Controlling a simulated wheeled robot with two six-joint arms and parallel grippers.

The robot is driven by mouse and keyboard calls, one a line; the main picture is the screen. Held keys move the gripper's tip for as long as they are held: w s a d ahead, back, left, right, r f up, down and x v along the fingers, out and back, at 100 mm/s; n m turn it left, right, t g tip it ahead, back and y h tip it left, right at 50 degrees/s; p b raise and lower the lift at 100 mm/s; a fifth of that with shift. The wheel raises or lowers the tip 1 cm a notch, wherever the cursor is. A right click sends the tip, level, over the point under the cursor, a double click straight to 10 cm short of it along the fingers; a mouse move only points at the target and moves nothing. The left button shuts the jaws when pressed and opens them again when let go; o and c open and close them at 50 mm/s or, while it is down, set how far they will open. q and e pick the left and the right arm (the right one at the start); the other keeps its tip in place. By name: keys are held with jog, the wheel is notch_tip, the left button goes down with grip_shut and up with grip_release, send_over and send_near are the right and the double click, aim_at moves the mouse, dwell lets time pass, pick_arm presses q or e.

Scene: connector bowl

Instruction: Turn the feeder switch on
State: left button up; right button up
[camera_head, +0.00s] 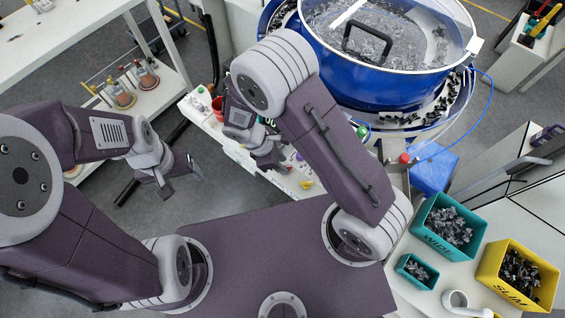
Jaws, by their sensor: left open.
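A white panel (229,147) with small coloured controls runs beside the blue bowl feeder (360,88). A red part (217,105) is at its left end, and a yellow part (306,184) is at its near right end. I cannot tell which control is the feeder switch; my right arm covers part of the panel. My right gripper (268,160) is over the panel, partly behind my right arm, and its jaws are too small to read. My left gripper (181,180) is open and empty over the floor, left of the panel.
A white shelf (150,97) with jars is at the left. A blue box (433,170) is near the feeder.

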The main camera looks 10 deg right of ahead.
jog(key=shift+d+f, duration=0.3)
jog(key=shift+f, duration=0.3)
grip_shut()
jog(key=shift+r+m, duration=0.1)
jog(key=shift+m, duration=0.2)
jog(key=m+g+p, duration=0.1)
jog(key=m, duration=0.1)
jog(key=shift+w+m+y, duration=0.15)
jog(key=shift+m+y, duration=0.15)
jog(key=shift+m, duration=0.1)
jog(key=m, duration=0.2)
jog(key=m+g+y+p, duration=0.1)
jog(key=m, duration=0.1)
jog(key=shift+w+d+g, duration=0.15)
jog(key=shift+g, duration=0.15)
jog(key=m+y, duration=0.1)
jog(key=m, duration=0.2)
jog(key=m+g+p, duration=0.1)
jog(key=m, duration=0.2)
jog(key=shift+w+d+y, duration=0.15)
jog(key=shift+y, duration=0.25)
jog(key=shift+d+m+y, duration=0.15)
jog(key=shift+m+y, duration=0.65)
jog(key=shift+m, duration=1.4)
